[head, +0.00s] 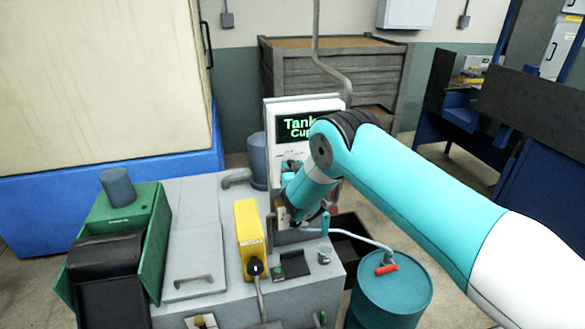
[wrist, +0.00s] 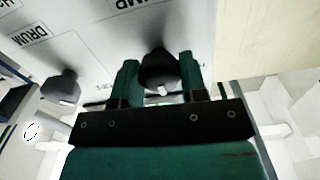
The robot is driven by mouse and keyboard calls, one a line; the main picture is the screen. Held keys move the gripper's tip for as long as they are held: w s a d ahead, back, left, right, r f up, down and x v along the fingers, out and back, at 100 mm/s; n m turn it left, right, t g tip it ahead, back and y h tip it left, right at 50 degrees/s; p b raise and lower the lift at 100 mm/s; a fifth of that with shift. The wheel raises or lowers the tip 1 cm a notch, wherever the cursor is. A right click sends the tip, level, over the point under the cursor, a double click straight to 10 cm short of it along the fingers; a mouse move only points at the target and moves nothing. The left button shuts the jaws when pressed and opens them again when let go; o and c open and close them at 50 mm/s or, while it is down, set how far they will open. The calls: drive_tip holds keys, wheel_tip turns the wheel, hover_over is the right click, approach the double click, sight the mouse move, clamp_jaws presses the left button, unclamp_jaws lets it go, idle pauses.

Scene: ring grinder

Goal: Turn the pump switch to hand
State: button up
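In the wrist view the pump switch (wrist: 158,70) is a dark knob with a white pointer mark, under a partly cut-off label whose visible letters fit PUMP. The two green fingers of my gripper (wrist: 159,78) stand on either side of it, and the knob fills the gap; I cannot tell whether they press on it. A similar dark knob (wrist: 62,86) sits to the left near a DRUM label (wrist: 28,36). The switch's set position is not readable.
A yellow box (head: 249,235) stands left of my gripper on the grey tank top (head: 195,230). A thin pipe with a red handle (head: 386,269) reaches over a teal drum (head: 388,300) at right. A green unit (head: 140,230) is at far left.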

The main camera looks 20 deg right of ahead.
drive_tip(key=shift+f+n+b, duration=0.1)
drive_tip(key=shift+n+b, duration=0.3)
drive_tip(key=shift+b, duration=0.25)
drive_tip(key=shift+f+n+b, duration=0.15)
drive_tip(key=shift+n+b, duration=0.45)
drive_tip(key=shift+b, duration=0.35)
drive_tip(key=n+b, duration=0.2)
drive_tip(key=b, duration=0.1)
drive_tip(key=shift+n, duration=0.3)
drive_tip(key=n+b, duration=0.2)
drive_tip(key=n, duration=0.1)
drive_tip(key=shift+r+n+b, duration=0.2)
drive_tip(key=shift+n+b, duration=0.85)
drive_tip(key=shift+n, duration=0.85)
drive_tip(key=o, duration=0.9)
